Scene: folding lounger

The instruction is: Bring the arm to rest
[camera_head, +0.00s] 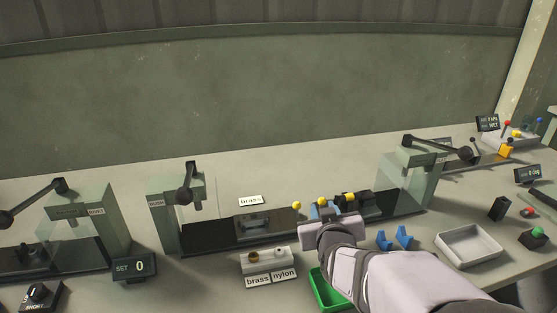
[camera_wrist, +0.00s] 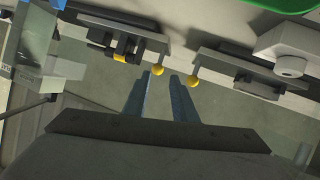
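My gripper (camera_wrist: 161,76) reaches over the bench between two dark fixtures. In the wrist view its two blue-grey fingers stand apart with a gap between them, and I see nothing held in it. Two yellow knobs, a left one (camera_wrist: 158,69) and a right one (camera_wrist: 193,70), show close to the fingertips; whether the fingers touch them I cannot tell. In the head view my gripper (camera_head: 322,208) is near the yellow knobs, and my arm stretches in from the lower right, covering part of the bench.
Clear-walled stations with black levers stand at left (camera_head: 188,205) and right (camera_head: 410,180). A green tray (camera_head: 318,290) lies beside my forearm. Blue cradles (camera_head: 394,239) and a white tray (camera_head: 470,245) are to the right. A block with "brass" and "nylon" labels (camera_head: 268,259) sits left.

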